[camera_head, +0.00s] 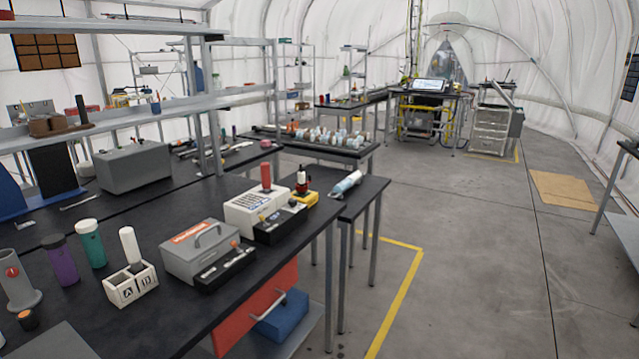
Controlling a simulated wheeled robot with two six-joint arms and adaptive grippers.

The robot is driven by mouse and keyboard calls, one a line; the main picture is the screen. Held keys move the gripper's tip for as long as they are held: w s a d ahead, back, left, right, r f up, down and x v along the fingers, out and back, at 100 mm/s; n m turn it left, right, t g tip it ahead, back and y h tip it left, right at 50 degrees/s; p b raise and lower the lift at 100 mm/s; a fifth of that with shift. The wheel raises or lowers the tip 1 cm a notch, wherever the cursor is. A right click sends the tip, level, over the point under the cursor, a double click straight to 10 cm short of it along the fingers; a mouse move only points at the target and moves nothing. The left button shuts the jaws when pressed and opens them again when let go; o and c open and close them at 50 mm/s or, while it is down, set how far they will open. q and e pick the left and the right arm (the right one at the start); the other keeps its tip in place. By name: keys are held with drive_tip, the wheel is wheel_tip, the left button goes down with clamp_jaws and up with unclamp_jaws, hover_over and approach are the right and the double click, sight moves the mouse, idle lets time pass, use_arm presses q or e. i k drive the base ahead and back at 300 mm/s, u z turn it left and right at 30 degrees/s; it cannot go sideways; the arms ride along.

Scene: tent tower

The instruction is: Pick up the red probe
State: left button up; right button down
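A red cylinder (266,176), which looks like the red probe, stands upright at the white box (247,215) on the near dark table. Its lower end is hidden, so I cannot tell how deep it sits. Just right of it stands a smaller red, white and black item (301,182), by a yellow-based thing. Neither of my grippers is in view, and nothing touches the red cylinder.
The near table (170,317) also holds a white cylinder in a white holder (131,287), a grey case (198,252), black boxes, and purple and teal bottles. Open grey floor (470,260) lies to the right.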

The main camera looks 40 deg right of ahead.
sight(265, 166)
drive_tip(key=z, duration=0.5)
drive_tip(key=k, duration=0.25)
drive_tip(key=z, duration=1.8)
drive_tip(key=i, duration=1.3)
drive_tip(key=z, duration=0.4)
drive_tip(key=i, duration=1.3)
drive_tip(key=u, duration=0.7)
drive_tip(key=i, duration=0.8)
drive_tip(key=u, duration=0.85)
